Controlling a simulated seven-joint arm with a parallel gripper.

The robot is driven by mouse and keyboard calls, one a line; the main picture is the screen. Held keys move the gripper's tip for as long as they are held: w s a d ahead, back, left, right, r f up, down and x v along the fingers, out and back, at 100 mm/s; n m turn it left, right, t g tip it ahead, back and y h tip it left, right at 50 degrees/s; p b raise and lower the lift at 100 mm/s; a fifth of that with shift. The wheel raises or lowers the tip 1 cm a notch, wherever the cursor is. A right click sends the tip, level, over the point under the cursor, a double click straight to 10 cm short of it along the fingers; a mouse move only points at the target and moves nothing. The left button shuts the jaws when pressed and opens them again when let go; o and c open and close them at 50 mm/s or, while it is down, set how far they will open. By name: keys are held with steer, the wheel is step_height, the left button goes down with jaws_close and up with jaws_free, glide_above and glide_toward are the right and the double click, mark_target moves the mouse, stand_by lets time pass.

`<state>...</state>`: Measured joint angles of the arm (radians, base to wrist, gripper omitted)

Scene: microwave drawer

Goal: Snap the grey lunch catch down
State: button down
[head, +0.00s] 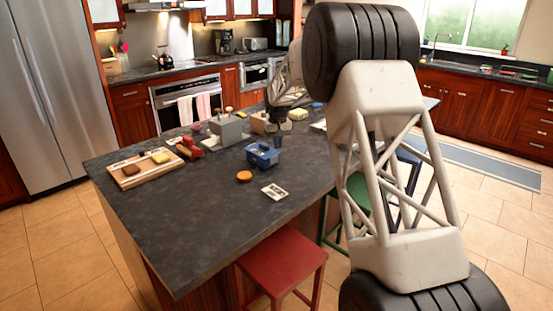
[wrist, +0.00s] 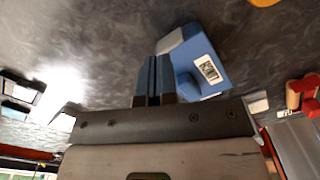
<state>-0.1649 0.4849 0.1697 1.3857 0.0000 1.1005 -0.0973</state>
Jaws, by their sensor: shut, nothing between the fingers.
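A blue lunch box (head: 262,157) stands on the dark island top. It shows large in the wrist view (wrist: 207,58), with a white label on it. A light grey piece (wrist: 170,40), which looks like the catch, is at the box's left edge in the wrist view; whether it is up or down I cannot tell. My gripper (wrist: 153,60) is shut and empty, its fingertips close beside the grey piece; contact is unclear.
A wooden board with food (head: 140,168) lies at the left. A red object (head: 188,148) and a grey block with handles (head: 226,130) stand behind the box. An orange disc (head: 244,176) and a white card (head: 275,192) lie in front. The island's front left is clear.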

steer(key=shift+r, duration=1.55)
steer(key=s+d+r+m, duration=0.1)
steer(key=s+d+r, duration=0.35)
steer(key=s, duration=0.65)
steer(key=s+d+r+t, duration=0.1)
steer(key=s+d+r, duration=0.3)
steer(key=s, duration=0.6)
steer(key=s+d+r+m, duration=0.1)
steer(key=s+d+r, duration=0.2)
steer(key=s+r, duration=0.55)
steer(key=s+d+f, duration=0.1)
steer(key=s+f, duration=0.2)
steer(key=s, duration=0.9)
steer(key=s+d+f+t, duration=0.1)
steer(key=s+f, duration=0.3)
steer(key=s, duration=0.9)
steer(key=s+d+f+m, duration=0.1)
steer(key=s+d+f, duration=0.2)
steer(key=s, duration=0.9)
steer(key=shift+s+f+t, duration=0.3)
steer(key=shift+s+f, duration=0.05)
steer(key=shift+s, duration=0.05)
